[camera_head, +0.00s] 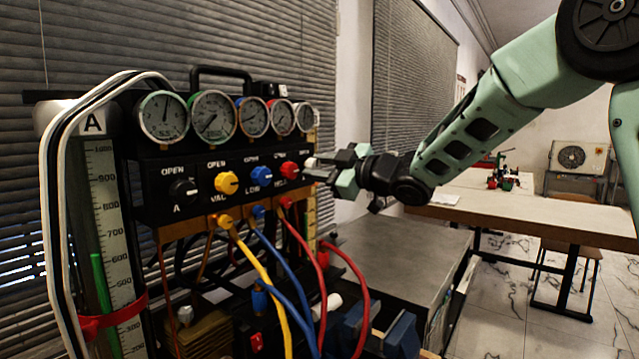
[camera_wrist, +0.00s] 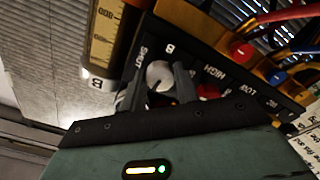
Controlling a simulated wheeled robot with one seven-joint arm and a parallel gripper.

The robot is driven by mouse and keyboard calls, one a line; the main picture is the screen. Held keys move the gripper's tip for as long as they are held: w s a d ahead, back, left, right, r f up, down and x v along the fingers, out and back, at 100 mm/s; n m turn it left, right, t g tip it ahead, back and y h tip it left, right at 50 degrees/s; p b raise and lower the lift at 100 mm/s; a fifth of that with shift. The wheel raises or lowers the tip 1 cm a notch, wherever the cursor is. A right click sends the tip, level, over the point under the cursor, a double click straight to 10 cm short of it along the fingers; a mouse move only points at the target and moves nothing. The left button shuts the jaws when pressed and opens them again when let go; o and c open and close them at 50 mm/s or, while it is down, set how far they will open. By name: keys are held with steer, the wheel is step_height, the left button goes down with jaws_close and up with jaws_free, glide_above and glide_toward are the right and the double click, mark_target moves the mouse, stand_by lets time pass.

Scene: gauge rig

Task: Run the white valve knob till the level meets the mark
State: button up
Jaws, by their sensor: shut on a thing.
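The white valve knob (camera_wrist: 160,74) sits on the black panel beside the letter B, between the two fingers of my gripper (camera_wrist: 158,90) in the wrist view. My gripper is shut on it. In the head view my gripper (camera_head: 320,169) reaches the panel's right end, where a little of the white knob (camera_head: 311,161) shows. The tube marked B (camera_wrist: 110,42), with a yellowish scale, stands beside the knob; I cannot make out its level or mark. At the far left is the tube marked A (camera_head: 118,230), with a green column (camera_head: 100,283) and a red band (camera_head: 110,318).
A black knob (camera_head: 183,191), a yellow knob (camera_head: 227,183), a blue knob (camera_head: 261,176) and a red knob (camera_head: 289,171) line the panel left of my gripper. Several round gauges (camera_head: 213,115) stand above. Coloured hoses (camera_head: 265,275) hang below. A wooden table (camera_head: 530,210) stands at right.

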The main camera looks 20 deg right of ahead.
steer(key=shift+n+b, duration=0.55)
steer(key=shift+n, duration=0.05)
steer(key=o, duration=1)
steer(key=shift+c, duration=0.2)
steer(key=b+v, duration=0.2)
steer(key=v, duration=1.5)
steer(key=shift+s+d, duration=0.15)
steer(key=shift+s, duration=0.05)
